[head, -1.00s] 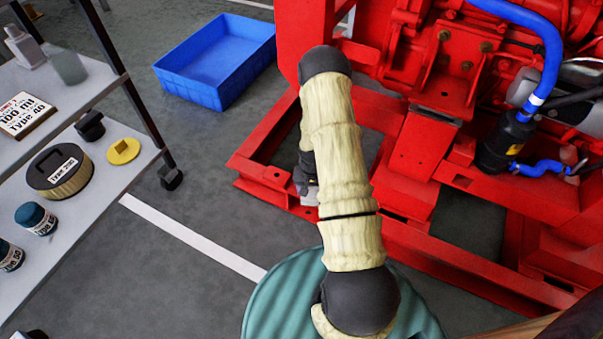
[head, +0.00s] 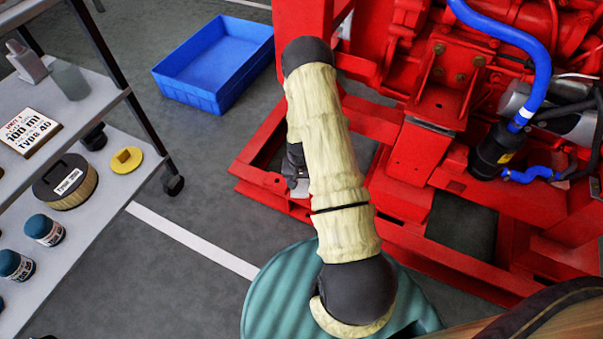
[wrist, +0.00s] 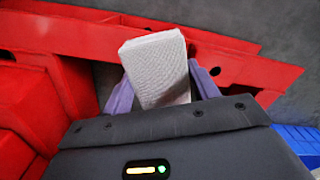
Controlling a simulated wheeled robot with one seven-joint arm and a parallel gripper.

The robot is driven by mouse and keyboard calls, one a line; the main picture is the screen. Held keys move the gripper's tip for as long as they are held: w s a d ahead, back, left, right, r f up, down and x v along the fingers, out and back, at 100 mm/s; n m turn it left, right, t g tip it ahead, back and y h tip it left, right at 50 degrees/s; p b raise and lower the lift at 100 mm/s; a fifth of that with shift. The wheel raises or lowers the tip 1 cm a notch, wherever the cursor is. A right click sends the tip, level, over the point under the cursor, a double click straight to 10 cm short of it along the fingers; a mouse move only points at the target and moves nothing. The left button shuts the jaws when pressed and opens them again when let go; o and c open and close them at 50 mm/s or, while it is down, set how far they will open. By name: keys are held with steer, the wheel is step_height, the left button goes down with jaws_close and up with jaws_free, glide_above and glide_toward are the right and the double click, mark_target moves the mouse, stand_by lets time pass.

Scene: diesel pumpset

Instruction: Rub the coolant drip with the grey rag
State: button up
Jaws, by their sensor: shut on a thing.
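The grey rag (wrist: 157,70) is a pale, textured, block-like piece in the wrist view. My gripper (wrist: 162,88) is shut on it, with a purple finger on each side. The rag is in front of the red base frame (wrist: 225,62); I cannot tell whether it touches the frame. In the head view my arm hides most of the gripper, which shows only partly beside the arm over the red base frame (head: 262,182). I cannot make out the coolant drip in either view.
A shelf trolley (head: 95,215) with bottles, a filter (head: 66,182) and a yellow cap (head: 126,160) is at the left. The red engine, with a blue hose (head: 535,60), fills the right.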

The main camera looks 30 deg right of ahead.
steer(key=shift+d+r+p, duration=0.1)
steer(key=shift+r+p, duration=0.65)
steer(key=shift+r, duration=0.45)
steer(key=w+a+r+n+p, duration=0.1)
steer(key=a+r+p, duration=0.3)
steer(key=r, duration=0.8)
steer(key=w+a+r+n+p, duration=0.2)
steer(key=a+r, duration=0.5)
steer(key=r, duration=0.6)
steer(key=n+p, duration=0.1)
steer(key=n, duration=0.1)
steer(key=shift+w+a+n+p, duration=0.15)
steer(key=shift+w+n+p, duration=0.05)
steer(key=shift+n+p, duration=0.15)
